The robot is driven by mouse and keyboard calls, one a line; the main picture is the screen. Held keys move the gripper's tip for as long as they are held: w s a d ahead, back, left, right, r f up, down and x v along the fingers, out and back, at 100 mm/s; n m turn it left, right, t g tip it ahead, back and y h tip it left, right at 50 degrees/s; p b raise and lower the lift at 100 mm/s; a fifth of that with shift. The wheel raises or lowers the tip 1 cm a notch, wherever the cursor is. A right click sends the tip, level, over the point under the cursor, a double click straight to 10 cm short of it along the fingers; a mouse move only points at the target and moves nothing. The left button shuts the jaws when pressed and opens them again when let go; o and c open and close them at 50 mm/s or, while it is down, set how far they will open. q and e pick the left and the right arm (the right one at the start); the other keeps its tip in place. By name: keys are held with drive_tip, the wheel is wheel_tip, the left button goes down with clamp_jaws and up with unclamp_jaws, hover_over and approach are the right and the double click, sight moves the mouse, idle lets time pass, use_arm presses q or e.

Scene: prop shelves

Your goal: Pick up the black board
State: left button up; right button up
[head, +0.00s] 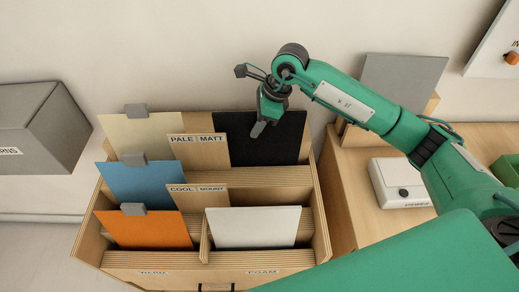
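The black board (285,141) stands in the back right compartment of the wooden rack (318,205), beside the divider marked PALE and MATT. My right gripper (262,122) points down in front of the board's upper left part and hides some of it. The fingers are small and seen nearly edge-on, so I cannot tell whether they are open or shut, or whether they touch the board. My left gripper is not in view.
The rack also holds cream (148,134), blue (150,184), orange (155,231) and white (255,228) boards. A grey box (45,128) is at left. A grey panel (402,78) and a white device (398,181) are at right, under and behind my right arm.

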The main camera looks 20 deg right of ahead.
drive_tip(key=shift+f+b, duration=0.15)
drive_tip(key=shift+b, duration=0.15)
clamp_jaws()
idle(0.5)
